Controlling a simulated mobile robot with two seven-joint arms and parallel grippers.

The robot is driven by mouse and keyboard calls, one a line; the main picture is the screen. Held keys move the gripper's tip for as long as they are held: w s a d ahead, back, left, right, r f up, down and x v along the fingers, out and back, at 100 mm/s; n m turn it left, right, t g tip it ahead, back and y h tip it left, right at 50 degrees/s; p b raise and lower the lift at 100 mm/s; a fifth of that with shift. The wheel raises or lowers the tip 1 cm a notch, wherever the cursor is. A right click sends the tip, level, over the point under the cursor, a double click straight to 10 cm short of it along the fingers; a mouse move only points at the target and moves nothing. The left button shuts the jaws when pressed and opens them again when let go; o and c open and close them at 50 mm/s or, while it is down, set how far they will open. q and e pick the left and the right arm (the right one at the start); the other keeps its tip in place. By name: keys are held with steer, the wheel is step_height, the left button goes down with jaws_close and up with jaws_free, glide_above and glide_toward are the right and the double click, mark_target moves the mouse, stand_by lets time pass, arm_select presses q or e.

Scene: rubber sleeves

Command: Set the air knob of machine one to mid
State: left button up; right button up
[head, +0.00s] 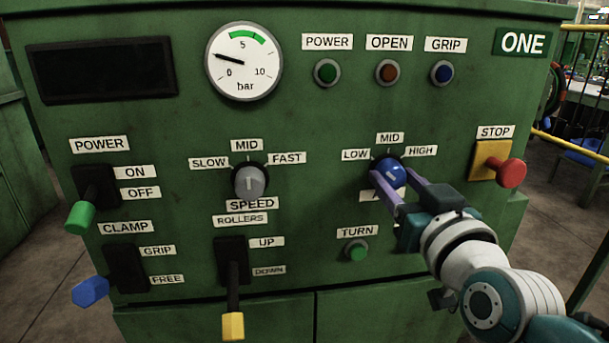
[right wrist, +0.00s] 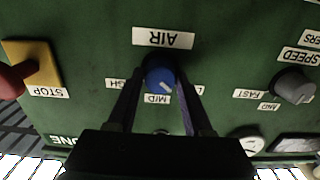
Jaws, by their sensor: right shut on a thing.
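The blue air knob (head: 391,172) is on the green panel of the machine marked ONE (head: 522,42), amid the labels LOW, MID and HIGH. My right gripper (head: 388,188) is shut on this knob, with one purple finger on each side. The right wrist view shows the panel upside down, with the knob (right wrist: 158,76) between the dark fingers (right wrist: 160,88). There the knob's white mark points down and right, between MID and LOW. The AIR label is mostly hidden by the fingers in the head view. My left gripper is not in view.
A red stop button (head: 511,173) sits right of the knob, near my right arm. The grey speed knob (head: 250,182) is to the left, and a green turn button (head: 357,250) is below. The bar gauge (head: 244,62) needle points left, between 0 and 5.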

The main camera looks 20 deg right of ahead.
jaws_close()
steer(key=shift+m+p, duration=0.3)
steer(key=shift+m, duration=0.5)
steer(key=shift+m+p, duration=0.3)
steer(key=shift+m, duration=0.9)
steer(key=m, duration=0.3)
steer(key=shift+m, duration=1.4)
